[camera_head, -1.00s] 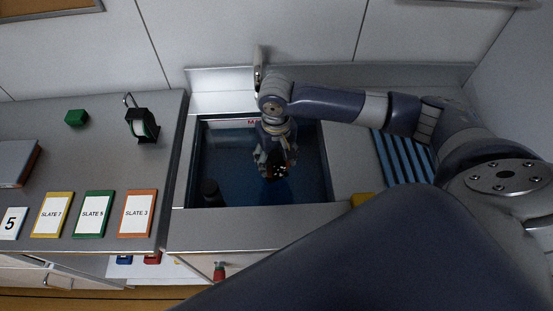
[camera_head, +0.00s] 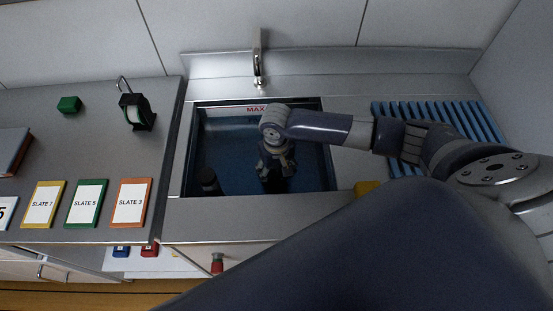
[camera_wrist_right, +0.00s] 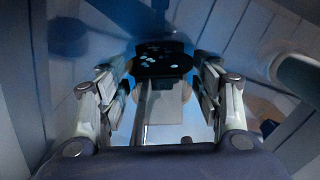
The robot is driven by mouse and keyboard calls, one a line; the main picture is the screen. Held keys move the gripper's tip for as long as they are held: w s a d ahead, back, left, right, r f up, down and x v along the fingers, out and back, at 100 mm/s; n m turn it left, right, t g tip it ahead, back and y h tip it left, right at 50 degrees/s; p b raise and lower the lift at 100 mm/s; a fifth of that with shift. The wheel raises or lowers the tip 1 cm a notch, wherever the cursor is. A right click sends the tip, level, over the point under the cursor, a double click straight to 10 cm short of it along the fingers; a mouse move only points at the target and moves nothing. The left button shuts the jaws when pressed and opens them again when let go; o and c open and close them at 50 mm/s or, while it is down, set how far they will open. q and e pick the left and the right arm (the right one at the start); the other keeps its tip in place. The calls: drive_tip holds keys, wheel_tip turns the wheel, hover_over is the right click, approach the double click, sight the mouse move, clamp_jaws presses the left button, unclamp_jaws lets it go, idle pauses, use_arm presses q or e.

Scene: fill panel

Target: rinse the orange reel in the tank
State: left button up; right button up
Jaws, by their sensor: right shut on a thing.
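The tank (camera_head: 230,188) is a sunken basin with dark blue water and a red "MAX" mark at its back edge. My right gripper (camera_head: 275,184) points down inside it. In the right wrist view, the fingers (camera_wrist_right: 160,95) are shut on the reel (camera_wrist_right: 160,60), whose dark, speckled end shows beyond the fingertips. Dull tan rounded edges show beside the fingers; its orange colour is hard to make out in the blue light. In the head view the reel is hidden by the gripper. My left gripper is not in view.
A faucet (camera_head: 258,65) rises behind. A blue slatted rack (camera_head: 440,115) lies right.

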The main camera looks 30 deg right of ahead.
drive_tip(key=shift+f, duration=0.55)
drive_tip(key=shift+d, duration=0.15)
drive_tip(key=shift+s+d+p, duration=0.3)
drive_tip(key=shift+d+p, duration=0.05)
drive_tip(key=shift+d, duration=0.15)
drive_tip(key=shift+s+d+p, duration=0.25)
drive_tip(key=shift+d+p, duration=0.05)
drive_tip(key=shift+d, duration=0.15)
drive_tip(key=shift+w+a, duration=0.25)
drive_tip(key=shift+a, duration=0.15)
drive_tip(key=shift+w+a, duration=0.25)
drive_tip(key=shift+a, duration=0.3)
drive_tip(key=shift+a, duration=0.15)
drive_tip(key=shift+p, duration=0.3)
drive_tip(key=shift+s+d+p, duration=0.2)
drive_tip(key=shift+d+p, duration=0.15)
drive_tip(key=shift+d, duration=0.2)
